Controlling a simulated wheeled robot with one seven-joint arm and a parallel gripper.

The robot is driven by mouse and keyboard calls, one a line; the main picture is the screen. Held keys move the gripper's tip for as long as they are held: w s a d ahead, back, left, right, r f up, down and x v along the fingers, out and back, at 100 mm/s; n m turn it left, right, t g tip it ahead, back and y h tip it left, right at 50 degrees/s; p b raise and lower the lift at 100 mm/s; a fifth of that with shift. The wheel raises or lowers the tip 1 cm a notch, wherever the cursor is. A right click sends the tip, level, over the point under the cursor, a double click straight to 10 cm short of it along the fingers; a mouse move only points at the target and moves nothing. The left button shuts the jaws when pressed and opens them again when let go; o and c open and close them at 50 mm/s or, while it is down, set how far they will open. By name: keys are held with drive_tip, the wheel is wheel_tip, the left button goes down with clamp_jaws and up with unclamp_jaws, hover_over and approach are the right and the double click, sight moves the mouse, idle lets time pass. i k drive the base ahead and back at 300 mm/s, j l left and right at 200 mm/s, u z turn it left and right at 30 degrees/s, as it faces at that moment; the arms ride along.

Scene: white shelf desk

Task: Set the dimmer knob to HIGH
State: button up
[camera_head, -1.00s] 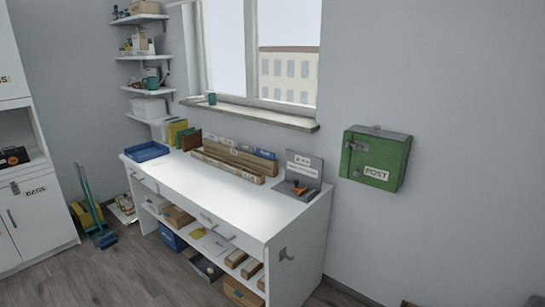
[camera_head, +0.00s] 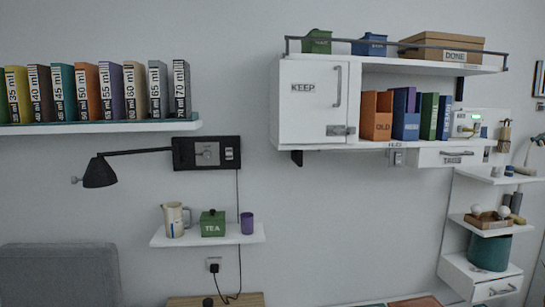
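A dark wall panel (camera_head: 182,153) is mounted below the left shelf of labelled binders. It carries a light plate with a small round knob (camera_head: 208,153), which may be the dimmer knob, and a small light switch (camera_head: 229,154) to its right. The knob's setting and any HIGH mark are too small to read. A black lamp (camera_head: 100,172) reaches left from the panel on a thin arm. A cord runs down from the panel to a wall socket (camera_head: 213,265). My gripper is not in view.
A small shelf (camera_head: 207,240) below the panel holds a jug (camera_head: 175,219), a green TEA box (camera_head: 212,224) and a purple cup (camera_head: 247,223). A grey chair back (camera_head: 60,274) stands at lower left. A white cabinet (camera_head: 312,103) hangs to the right. The wall around the panel is bare.

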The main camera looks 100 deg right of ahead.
sight(207, 154)
drive_tip(key=z, duration=2.9)
